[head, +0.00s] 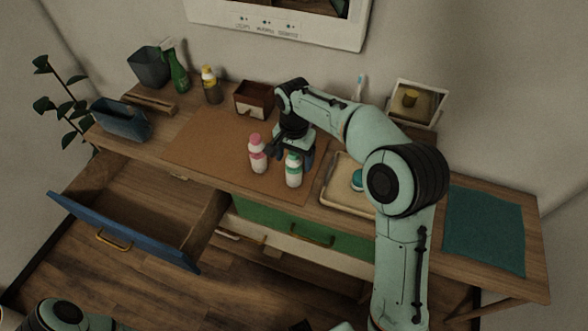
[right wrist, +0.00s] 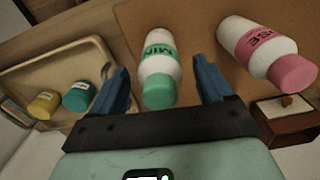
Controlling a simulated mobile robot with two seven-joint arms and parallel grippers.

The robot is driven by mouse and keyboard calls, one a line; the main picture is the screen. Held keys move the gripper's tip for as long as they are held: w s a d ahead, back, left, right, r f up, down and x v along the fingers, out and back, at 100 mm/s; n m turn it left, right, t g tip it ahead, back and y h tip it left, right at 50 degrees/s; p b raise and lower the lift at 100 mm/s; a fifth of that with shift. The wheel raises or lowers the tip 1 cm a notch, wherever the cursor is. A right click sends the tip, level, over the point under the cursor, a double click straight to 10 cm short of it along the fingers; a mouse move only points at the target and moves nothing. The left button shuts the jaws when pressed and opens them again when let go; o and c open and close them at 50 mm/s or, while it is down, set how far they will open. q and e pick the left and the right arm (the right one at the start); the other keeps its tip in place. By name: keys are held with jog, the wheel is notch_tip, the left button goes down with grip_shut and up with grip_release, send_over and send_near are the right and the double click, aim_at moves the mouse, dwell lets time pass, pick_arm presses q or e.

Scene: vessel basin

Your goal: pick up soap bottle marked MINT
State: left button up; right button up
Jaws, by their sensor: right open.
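The MINT soap bottle (head: 294,170) is white with a green cap and green label, upright on the brown mat (head: 205,140). In the right wrist view, the MINT bottle (right wrist: 158,65) sits between the two blue fingers of my right gripper (right wrist: 165,85), with a gap on each side. My right gripper (head: 290,150) is open, just behind the bottle in the head view. A second bottle (head: 257,153), white with a pink cap and a label ending in "SE" (right wrist: 258,42), stands close to the left of it. My left gripper is not in view.
A beige tray (head: 333,193) with a teal-lidded jar (right wrist: 78,96) and a yellow one (right wrist: 44,104) lies to the right. A small brown box (head: 252,100) stands behind. The blue-fronted drawer (head: 120,232) is pulled open at front left. A teal cloth (head: 484,230) lies far right.

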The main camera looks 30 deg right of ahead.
jog(key=shift+f, duration=1.45)
jog(key=c, duration=1.3)
jog(key=shift+o, duration=0.2)
